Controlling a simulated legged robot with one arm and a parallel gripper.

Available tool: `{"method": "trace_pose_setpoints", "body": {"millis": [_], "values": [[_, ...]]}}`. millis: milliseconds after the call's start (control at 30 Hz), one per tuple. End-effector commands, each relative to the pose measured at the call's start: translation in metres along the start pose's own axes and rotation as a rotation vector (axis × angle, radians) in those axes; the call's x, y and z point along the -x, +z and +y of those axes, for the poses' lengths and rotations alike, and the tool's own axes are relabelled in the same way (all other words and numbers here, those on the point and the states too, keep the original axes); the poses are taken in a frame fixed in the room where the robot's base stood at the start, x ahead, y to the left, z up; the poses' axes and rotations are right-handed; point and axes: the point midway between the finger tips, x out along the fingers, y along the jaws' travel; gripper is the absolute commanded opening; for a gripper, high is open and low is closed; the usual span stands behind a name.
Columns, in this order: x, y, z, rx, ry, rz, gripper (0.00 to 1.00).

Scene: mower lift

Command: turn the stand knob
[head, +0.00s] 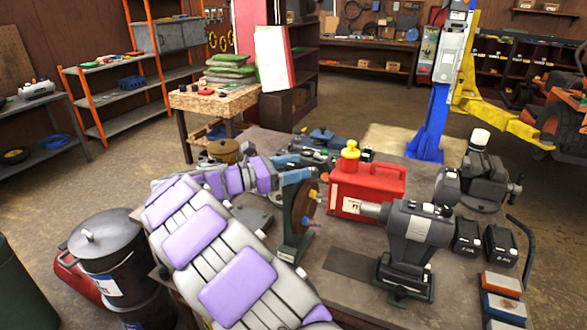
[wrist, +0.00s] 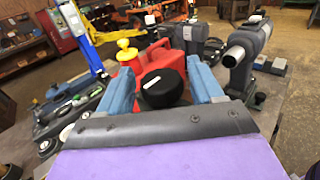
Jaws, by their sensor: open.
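The green stand (head: 292,235) stands on the workbench, with a brown wheel (head: 306,204) on its right side. My gripper (head: 298,176) is at the top of this stand, with its blue fingers pointing right. In the wrist view, my gripper (wrist: 163,75) is open, with one blue finger on each side. A round black knob (wrist: 160,88) with a pale mark shows between the fingers. I cannot tell whether either finger touches it. The stand's body is hidden in the wrist view, and my arm covers part of it in the head view.
A red fuel can (head: 365,188) with a yellow cap stands just behind the stand. A grey bench machine (head: 415,235) and a vise (head: 480,175) stand to the right. Black batteries (head: 484,240) lie near the right edge. Tools (head: 325,140) lie behind my gripper.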

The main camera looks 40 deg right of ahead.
Motion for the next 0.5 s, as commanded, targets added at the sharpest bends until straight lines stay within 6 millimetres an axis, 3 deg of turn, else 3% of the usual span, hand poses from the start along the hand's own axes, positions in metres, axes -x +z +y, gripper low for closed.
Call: {"method": "trace_pose_setpoints", "body": {"millis": [67,500], "values": [[0.0001,-0.0001,0.0,0.0,0.0,0.0,0.66],[0.0004,0.0005,0.0006,-0.001,0.002,-0.001,0.24]]}}
